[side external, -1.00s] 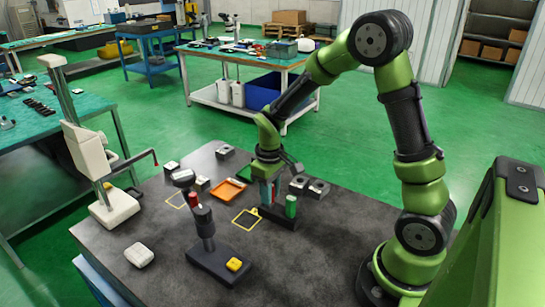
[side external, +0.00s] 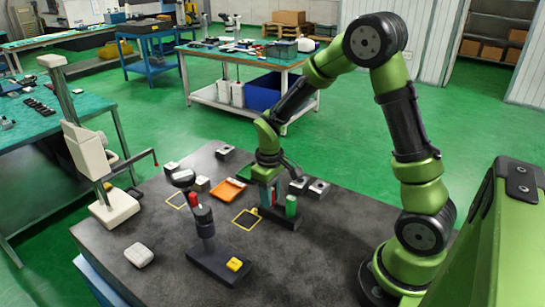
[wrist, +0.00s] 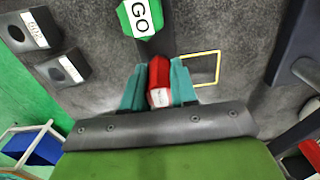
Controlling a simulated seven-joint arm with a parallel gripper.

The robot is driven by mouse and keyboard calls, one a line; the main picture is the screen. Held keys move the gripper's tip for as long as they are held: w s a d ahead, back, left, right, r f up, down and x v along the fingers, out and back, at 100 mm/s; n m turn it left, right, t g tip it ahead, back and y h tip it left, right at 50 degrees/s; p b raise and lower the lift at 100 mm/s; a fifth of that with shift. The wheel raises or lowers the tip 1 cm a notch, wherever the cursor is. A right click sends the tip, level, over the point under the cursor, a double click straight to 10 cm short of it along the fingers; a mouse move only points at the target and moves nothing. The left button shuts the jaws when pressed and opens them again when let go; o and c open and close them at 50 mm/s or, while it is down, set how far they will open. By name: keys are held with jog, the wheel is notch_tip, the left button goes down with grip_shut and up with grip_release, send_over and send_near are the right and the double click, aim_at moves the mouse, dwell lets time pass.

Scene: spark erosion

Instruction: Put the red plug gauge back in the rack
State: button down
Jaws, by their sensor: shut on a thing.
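My gripper (side external: 270,195) is shut on the red plug gauge; its teal fingers (wrist: 158,90) press both sides of it in the wrist view. The gauge (wrist: 157,72) is red with a pale label on its end, and shows as a thin red strip between the fingers in the side view. The rack (side external: 284,222) is a dark block under my gripper. The green plug gauge (side external: 291,206), marked GO in the wrist view (wrist: 139,17), stands upright in its right part. The red gauge is over the rack's left part; its lower end is hidden, so I cannot tell whether it is seated.
A yellow-outlined square (side external: 246,218) lies left of the rack. An orange tray (side external: 229,190) and grey blocks (side external: 318,188) are behind. A dark stand (side external: 205,245) with a yellow piece (side external: 235,264) is at front left. The table's front right is clear.

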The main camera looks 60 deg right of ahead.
jog(key=c, duration=0.8)
grip_release()
notch_tip(320, 180, up, 17)
jog(key=s+a+r+m+t+y, duration=0.2)
jog(key=s+a+t, duration=0.5)
jog(key=s, duration=0.5)
jog(key=shift+s+a+r+m, duration=0.25)
jog(key=shift+a+r+m, duration=0.5)
jog(key=shift+a+m, duration=0.2)
